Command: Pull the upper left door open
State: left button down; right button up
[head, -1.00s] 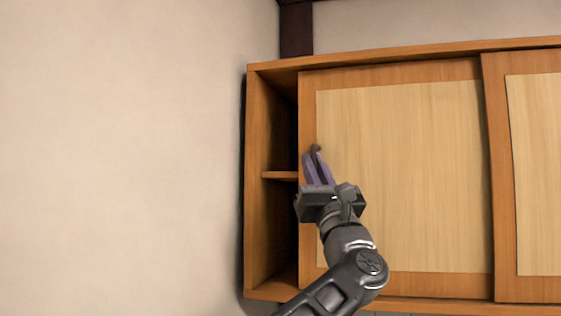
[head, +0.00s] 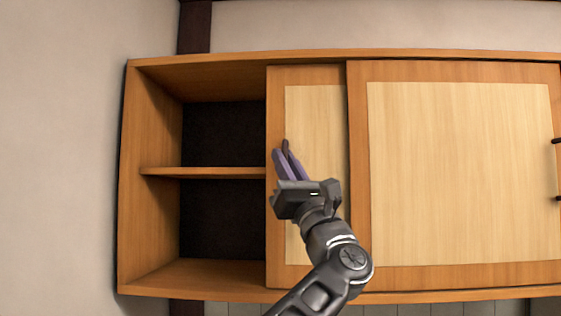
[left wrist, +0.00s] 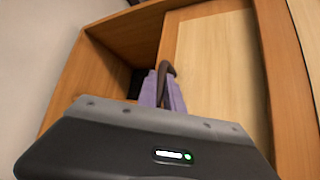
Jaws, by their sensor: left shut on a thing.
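The upper left door (head: 316,110) is a sliding panel with an orange-brown frame and a pale inset. It stands partly slid to the right, behind the right door (head: 460,170), and the cabinet's left part is open. My left gripper (head: 287,160) is at the door's left frame, its purple fingers shut on the dark handle (head: 286,146). In the left wrist view the handle (left wrist: 165,70) curves over between the fingers, and the door's pale panel (left wrist: 215,60) is just to the right. My right gripper is in neither view.
The open part of the cabinet (head: 126,180) shows a dark inside and one middle shelf (head: 205,172). A pale wall (head: 60,150) is close on the left. Dark handles (head: 557,141) show at the right edge.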

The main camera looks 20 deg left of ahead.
pick_arm(q)
jog(key=shift+s+a+r, duration=0.1)
jog(key=shift+a, duration=0.05)
jog(key=c, duration=1.5)
grip_release()
jog(key=shift+s+d+f+b, duration=0.15)
jog(key=shift+d+f+b, duration=0.15)
jog(key=shift+f+b, duration=0.25)
jog(key=b+v, duration=0.4)
jog(key=v, duration=0.2)
jog(key=shift+s+d+f, duration=0.15)
jog(key=shift+s+d, duration=0.05)
